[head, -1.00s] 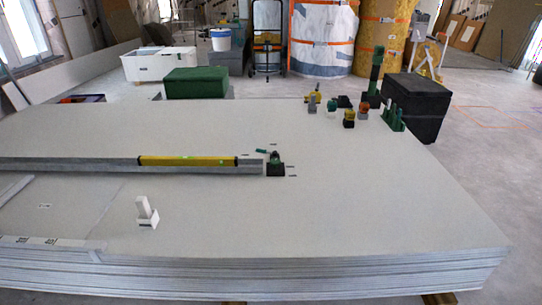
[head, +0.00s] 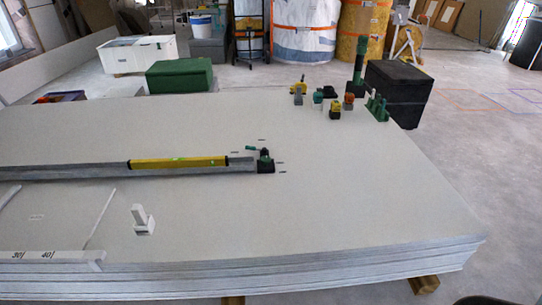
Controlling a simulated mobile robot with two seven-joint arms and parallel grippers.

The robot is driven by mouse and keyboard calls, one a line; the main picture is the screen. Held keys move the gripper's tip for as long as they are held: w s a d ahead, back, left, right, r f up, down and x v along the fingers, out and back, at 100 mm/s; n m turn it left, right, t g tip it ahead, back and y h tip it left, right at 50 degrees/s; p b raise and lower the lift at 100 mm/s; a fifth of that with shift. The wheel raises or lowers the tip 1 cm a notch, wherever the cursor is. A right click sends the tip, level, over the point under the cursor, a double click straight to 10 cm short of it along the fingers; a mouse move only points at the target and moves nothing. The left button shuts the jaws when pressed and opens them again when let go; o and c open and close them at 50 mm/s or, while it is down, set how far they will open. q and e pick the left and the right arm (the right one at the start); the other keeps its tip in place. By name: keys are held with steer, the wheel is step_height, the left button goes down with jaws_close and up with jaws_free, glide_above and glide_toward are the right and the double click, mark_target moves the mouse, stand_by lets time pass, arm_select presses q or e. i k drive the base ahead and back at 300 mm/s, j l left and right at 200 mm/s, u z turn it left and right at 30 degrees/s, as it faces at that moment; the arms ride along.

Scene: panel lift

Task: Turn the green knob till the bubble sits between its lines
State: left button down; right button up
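A yellow spirit level (head: 178,162) lies along a long grey metal rail (head: 70,172) on the stack of pale panels. Neither of my grippers is in view.
A white block-shaped piece (head: 143,222) stands on the panel (head: 340,200) in front of the rail. Several small tools and clamps, with a green post (head: 359,65), stand at the back right edge. A black box (head: 398,92) and a green box (head: 180,77) stand beyond the stack. The panel's right half is mostly clear.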

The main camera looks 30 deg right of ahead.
mark_target(265, 160)
steer(key=i+j+z, duration=0.55)
steer(key=j, duration=0.25)
steer(key=i, duration=0.1)
